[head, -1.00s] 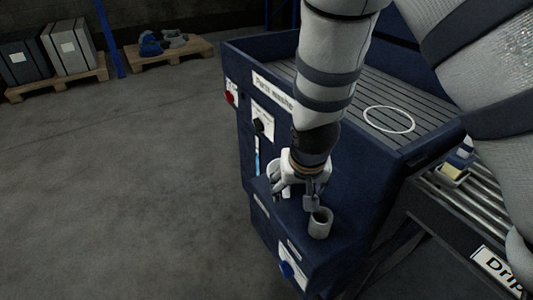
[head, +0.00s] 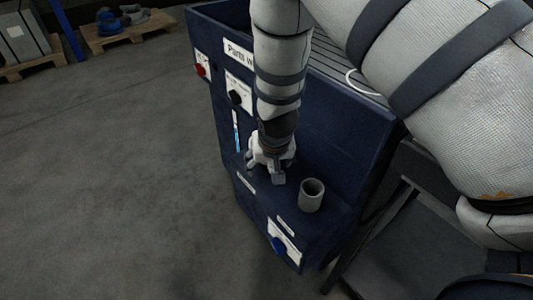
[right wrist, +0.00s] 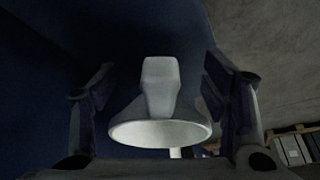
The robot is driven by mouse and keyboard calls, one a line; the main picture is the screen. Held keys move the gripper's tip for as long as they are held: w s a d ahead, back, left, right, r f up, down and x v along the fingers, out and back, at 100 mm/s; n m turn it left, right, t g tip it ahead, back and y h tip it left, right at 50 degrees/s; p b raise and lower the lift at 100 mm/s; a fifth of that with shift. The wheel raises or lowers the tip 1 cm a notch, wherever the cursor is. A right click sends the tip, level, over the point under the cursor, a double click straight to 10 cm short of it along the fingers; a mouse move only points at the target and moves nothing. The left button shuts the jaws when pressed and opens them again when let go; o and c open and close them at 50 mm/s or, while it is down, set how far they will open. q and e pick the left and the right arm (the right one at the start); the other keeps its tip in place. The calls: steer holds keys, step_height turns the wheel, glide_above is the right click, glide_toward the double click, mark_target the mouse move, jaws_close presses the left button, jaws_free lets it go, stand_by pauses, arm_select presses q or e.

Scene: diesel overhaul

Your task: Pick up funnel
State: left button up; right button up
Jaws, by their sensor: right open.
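The white funnel (right wrist: 160,118) shows in the right wrist view, its wide rim towards the camera and a pale tab or spout above it. It lies between the two spread fingers of my right gripper (right wrist: 162,100), with visible gaps on both sides. In the head view my right gripper (head: 270,172) is low over the ledge of the blue parts washer (head: 335,145). There the gripper hides most or all of the funnel, and I cannot separate the two. My left gripper is not in view.
A grey open-topped cup (head: 312,195) stands on the ledge just right of my right gripper. A dark frame or table (head: 405,250) stands at right. The floor (head: 110,190) at left is clear.

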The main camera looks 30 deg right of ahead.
jaws_close()
steer(key=shift+r, duration=0.1)
stand_by(0.3)
